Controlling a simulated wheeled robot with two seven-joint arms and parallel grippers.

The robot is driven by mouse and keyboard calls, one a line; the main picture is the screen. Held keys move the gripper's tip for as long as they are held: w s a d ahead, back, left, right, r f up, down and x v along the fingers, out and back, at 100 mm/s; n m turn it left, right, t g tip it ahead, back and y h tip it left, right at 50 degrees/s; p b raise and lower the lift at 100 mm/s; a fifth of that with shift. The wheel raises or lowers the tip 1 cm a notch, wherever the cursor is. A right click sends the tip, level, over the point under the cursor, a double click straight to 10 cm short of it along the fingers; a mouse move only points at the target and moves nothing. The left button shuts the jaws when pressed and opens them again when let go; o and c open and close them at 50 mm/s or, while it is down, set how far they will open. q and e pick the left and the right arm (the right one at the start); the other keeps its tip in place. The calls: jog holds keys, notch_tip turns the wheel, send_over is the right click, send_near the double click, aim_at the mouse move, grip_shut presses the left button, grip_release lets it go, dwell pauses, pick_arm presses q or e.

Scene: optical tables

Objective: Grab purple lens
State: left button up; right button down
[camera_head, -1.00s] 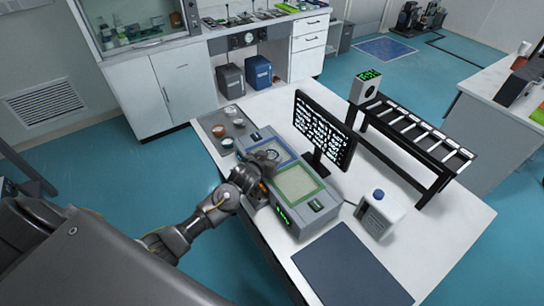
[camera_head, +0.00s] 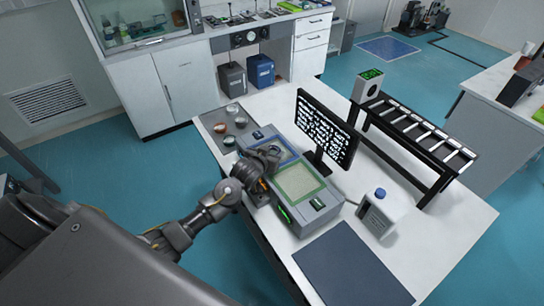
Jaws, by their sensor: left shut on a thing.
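My left gripper (camera_head: 270,156) reaches over the blue-framed tray (camera_head: 287,144) of the grey device on the white table. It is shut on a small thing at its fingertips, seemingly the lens. The gripper largely hides that thing, and no purple shows clearly. Small round dishes or lenses stand on a dark mat at the table's far left corner: a pale one (camera_head: 231,109), an orange-brown one (camera_head: 220,127) and a white one (camera_head: 229,141). My right gripper is not in view.
The green-framed tray (camera_head: 300,182) is right beside my gripper. A monitor (camera_head: 326,130) stands close behind the device. A dark mat (camera_head: 350,265) lies bare in front.

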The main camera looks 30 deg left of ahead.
pick_arm(q)
jog(key=s+r+b, duration=0.1)
jog(key=s+r, duration=0.1)
jog(key=s+d+r+b, duration=0.1)
jog(key=s+r, duration=0.4)
jog(key=r, duration=0.1)
jog(key=shift+s+d+r+b, duration=0.2)
jog(key=shift+d+r+b, duration=0.05)
jog(key=shift+d+b, duration=0.15)
jog(key=d+p+v, duration=0.1)
jog(key=p+v, duration=0.1)
jog(key=v, duration=0.5)
